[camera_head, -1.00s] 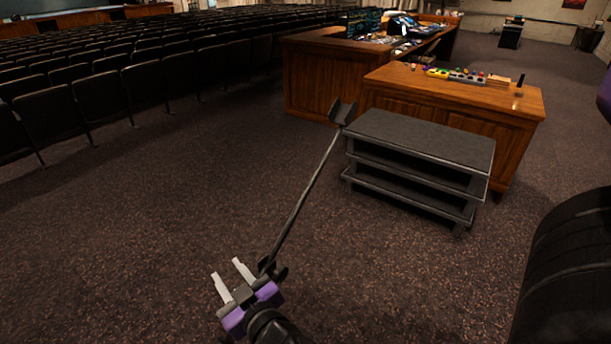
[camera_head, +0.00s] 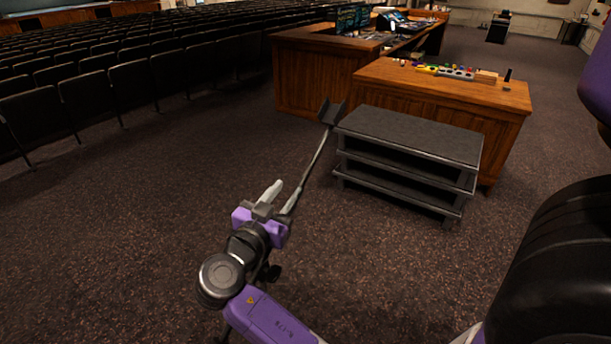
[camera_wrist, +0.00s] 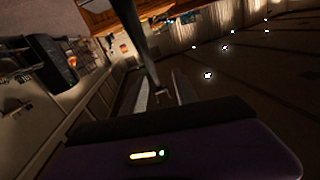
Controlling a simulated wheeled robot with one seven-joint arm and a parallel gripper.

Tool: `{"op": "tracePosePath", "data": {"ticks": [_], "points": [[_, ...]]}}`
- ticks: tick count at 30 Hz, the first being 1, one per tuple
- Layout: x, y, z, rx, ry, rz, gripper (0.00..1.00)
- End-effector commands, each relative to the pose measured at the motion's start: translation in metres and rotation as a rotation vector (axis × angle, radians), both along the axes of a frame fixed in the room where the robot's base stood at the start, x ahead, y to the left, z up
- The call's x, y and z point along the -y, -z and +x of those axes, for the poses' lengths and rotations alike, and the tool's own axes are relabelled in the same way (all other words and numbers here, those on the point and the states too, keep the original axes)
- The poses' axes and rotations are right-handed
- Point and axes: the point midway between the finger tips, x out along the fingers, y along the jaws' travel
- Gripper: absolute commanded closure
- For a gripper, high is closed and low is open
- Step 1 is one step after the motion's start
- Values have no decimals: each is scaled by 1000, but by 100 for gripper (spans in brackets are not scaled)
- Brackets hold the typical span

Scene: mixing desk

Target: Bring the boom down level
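The boom (camera_head: 315,163) is a thin grey pole with a black forked piece at its far end. In the head view it slants up and away to the right, its forked end beside the grey shelf unit. A black part (camera_head: 272,272) shows low behind my arm; my arm hides much of the near end. My gripper (camera_head: 284,189) is at the pole's nearer part, its pale fingers apart. In the wrist view the pole (camera_wrist: 137,42) runs down toward the space between the fingers (camera_wrist: 163,92). I cannot tell whether they touch it.
A grey shelf unit (camera_head: 408,135) stands right of the boom's far end. A wooden desk (camera_head: 445,88) with small coloured items is behind it, and a longer desk (camera_head: 305,70) with a mixing console beyond. Seat rows (camera_head: 130,80) fill the left. Carpet ahead is open.

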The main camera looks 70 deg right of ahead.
Motion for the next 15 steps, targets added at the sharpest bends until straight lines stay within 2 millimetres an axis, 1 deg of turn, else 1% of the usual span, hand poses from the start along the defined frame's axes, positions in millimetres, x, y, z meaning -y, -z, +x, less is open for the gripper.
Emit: {"op": "tracePosePath", "data": {"ticks": [1,3,7,15], "points": [[0,-1,-6,24,28,-6,65],[0,-1,-11,44,51,-9,65],[10,-3,-14,52,61,-11,65],[51,-4,-20,48,61,-10,65]]}}
